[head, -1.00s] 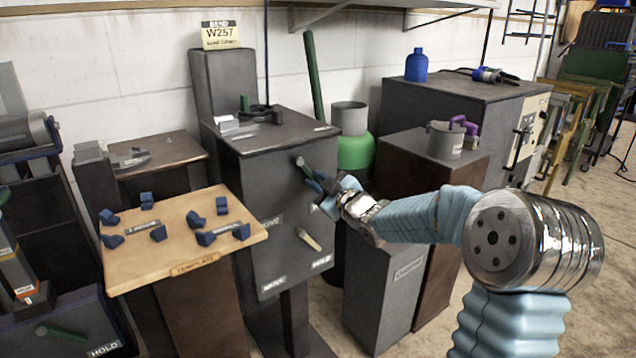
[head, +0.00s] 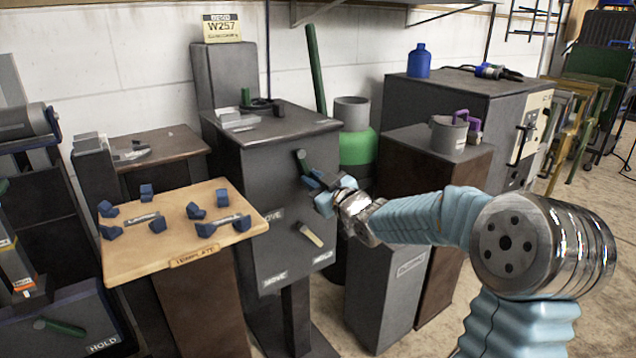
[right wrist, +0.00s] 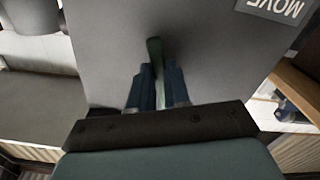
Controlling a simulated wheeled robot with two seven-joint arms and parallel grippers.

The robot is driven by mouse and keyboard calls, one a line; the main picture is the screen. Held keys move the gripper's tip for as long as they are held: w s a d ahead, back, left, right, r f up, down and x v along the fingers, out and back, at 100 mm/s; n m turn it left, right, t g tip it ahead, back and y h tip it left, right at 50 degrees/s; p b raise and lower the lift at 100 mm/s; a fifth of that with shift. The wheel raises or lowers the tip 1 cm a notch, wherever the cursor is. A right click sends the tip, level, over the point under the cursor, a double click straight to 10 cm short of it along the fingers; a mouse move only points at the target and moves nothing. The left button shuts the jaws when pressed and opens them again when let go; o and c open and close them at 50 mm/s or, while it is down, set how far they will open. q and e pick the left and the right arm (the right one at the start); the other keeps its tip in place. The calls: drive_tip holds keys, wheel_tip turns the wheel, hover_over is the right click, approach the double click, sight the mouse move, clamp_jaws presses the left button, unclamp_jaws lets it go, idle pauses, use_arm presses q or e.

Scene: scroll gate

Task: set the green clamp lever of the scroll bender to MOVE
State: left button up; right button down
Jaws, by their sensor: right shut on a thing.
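The scroll bender is a dark grey cabinet (head: 225,180) at the middle of the head view. Its green clamp lever (head: 303,160) is on the front face, tilted, with its upper end leaning left. A MOVE label (head: 272,214) is on the face, lower left of the lever. My right gripper (head: 318,182) is at the lever's lower part, in front of the face. In the right wrist view the gripper (right wrist: 158,90) is shut on the green lever (right wrist: 155,50), which stands out between the blue fingers. The fingers hide the lever's lower part. My left gripper is out of view.
A second lever with a cream handle (head: 312,235) sits lower on the same face, between a lower MOVE label (head: 275,277) and a HOLD label (head: 323,256). A wooden board (head: 180,235) with blue blocks stands left. A green gas bottle (head: 358,148) stands behind right.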

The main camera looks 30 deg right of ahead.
drive_tip(key=a+m, duration=0.1)
drive_tip(key=m+b, duration=0.1)
drive_tip(key=m, duration=0.1)
drive_tip(key=shift+a+f, duration=0.35)
drive_tip(key=shift+a, duration=0.05)
drive_tip(key=a+m+b, duration=0.1)
drive_tip(key=m, duration=0.1)
drive_tip(key=shift+s+a+m+b, duration=0.15)
drive_tip(key=shift+a+m+b, duration=0.15)
drive_tip(key=shift+a+b, duration=0.05)
drive_tip(key=a+m, duration=0.1)
drive_tip(key=m+b, duration=0.1)
drive_tip(key=m, duration=0.1)
drive_tip(key=shift+a+r, duration=0.35)
drive_tip(key=shift+a, duration=0.05)
drive_tip(key=shift+s+a+r+m+b, duration=0.1)
drive_tip(key=shift+a+r+m+b, duration=0.2)
drive_tip(key=shift+m, duration=0.3)
drive_tip(key=shift+a+r+m+b, duration=0.15)
drive_tip(key=shift+a+m+b, duration=0.1)
drive_tip(key=shift+m, duration=0.35)
drive_tip(key=c, duration=1.1)
unclamp_jaws()
